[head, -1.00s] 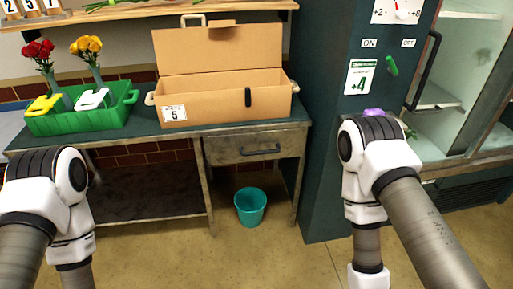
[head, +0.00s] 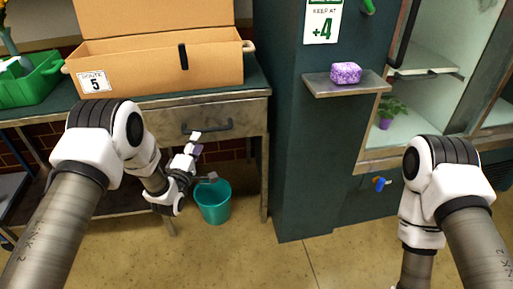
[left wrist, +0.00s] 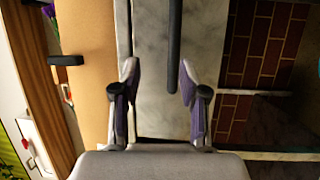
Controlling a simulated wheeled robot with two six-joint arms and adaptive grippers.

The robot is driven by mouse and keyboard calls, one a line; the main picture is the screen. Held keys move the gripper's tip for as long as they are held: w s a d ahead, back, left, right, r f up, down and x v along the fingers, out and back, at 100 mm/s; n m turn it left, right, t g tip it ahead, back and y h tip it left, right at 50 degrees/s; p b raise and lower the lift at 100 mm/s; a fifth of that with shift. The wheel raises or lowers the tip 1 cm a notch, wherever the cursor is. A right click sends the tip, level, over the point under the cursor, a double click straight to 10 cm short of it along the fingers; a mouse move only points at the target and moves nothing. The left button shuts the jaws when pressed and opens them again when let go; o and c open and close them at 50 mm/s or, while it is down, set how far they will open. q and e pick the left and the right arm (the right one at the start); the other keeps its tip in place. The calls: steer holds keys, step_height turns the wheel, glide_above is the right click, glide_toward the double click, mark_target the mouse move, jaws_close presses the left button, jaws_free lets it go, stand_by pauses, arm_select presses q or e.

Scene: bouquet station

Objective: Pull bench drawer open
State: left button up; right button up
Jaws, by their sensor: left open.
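The bench drawer (head: 245,121) is a grey metal front under the bench top, and it looks closed. Its dark bar handle (head: 207,127) runs across the front. My left gripper (head: 203,159) is open and empty, just in front of and below the handle in the head view. In the left wrist view the handle (left wrist: 174,45) stands ahead of the open fingers (left wrist: 159,84), between their lines and closer to the right finger. The fingers do not grip it. My right gripper is outside the head view; only my right arm shows.
A cardboard box (head: 160,75) and a green crate (head: 35,88) stand on the bench (head: 259,80). A teal bucket (head: 214,205) is on the floor below the drawer. A shelf (head: 330,90) right of the bench holds a purple speckled block (head: 346,73). Floor at centre right is clear.

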mark_target(208, 128)
arm_select(q)
steer(key=shift+t, duration=0.4)
steer(key=w+b, duration=0.1)
steer(key=w, duration=0.2)
steer(key=w+d+b, duration=0.1)
steer(key=w+b, duration=0.1)
steer(key=w, duration=0.1)
steer(key=w+f+b, duration=0.1)
steer(key=w, duration=0.2)
steer(key=shift+w+d+f+b, duration=0.1)
steer(key=shift+w+d+b, duration=0.15)
steer(key=shift+d+b, duration=0.1)
jaws_close()
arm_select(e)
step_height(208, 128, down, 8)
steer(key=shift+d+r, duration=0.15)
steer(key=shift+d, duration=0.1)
